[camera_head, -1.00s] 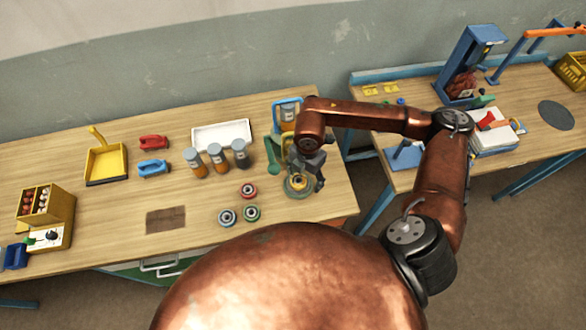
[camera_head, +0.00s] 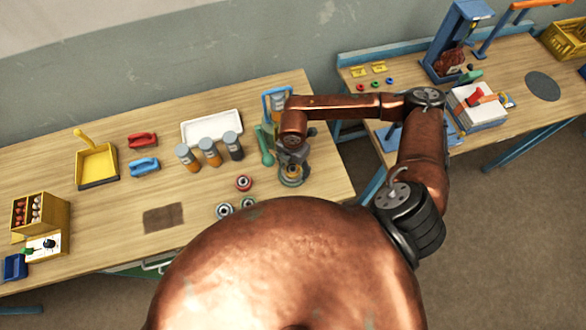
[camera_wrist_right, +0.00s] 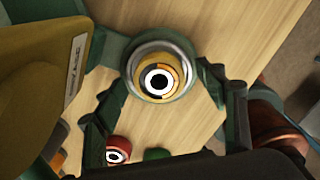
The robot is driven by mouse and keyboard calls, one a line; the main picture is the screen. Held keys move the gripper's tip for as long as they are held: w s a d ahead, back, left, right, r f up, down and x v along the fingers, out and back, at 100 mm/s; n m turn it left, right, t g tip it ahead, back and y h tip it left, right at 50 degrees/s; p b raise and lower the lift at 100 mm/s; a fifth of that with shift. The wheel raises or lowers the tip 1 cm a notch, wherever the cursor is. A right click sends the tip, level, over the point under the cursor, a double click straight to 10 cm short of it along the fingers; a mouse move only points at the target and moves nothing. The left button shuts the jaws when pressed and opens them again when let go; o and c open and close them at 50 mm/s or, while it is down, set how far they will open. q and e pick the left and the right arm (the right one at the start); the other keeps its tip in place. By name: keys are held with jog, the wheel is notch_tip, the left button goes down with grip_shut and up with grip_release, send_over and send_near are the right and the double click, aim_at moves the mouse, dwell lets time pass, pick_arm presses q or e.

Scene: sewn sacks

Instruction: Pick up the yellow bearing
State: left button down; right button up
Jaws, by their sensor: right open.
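The yellow bearing (camera_wrist_right: 158,80) shows in the right wrist view, with a black and white centre. It sits inside a round grey rim with green around it. My right gripper (camera_wrist_right: 160,95) is open, with one toothed finger on each side of the bearing, and holds nothing. I cannot tell whether the fingers touch the rim. In the head view the right gripper (camera_head: 291,170) is low over the right end of the table and mostly hides the bearing. My left gripper is not in view.
A red bearing (camera_head: 244,183) and other bearings (camera_head: 223,210) lie left of the gripper. A blue-framed stand (camera_head: 277,103) is close behind it. Several jars (camera_head: 209,152) and a white tray (camera_head: 212,128) stand further left. A large yellow-brown shape (camera_wrist_right: 40,60) is close by in the wrist view.

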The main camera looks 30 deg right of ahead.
jog(key=c, duration=1.4)
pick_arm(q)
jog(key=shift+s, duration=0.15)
pick_arm(e)
jog(key=shift+c, duration=1.4)
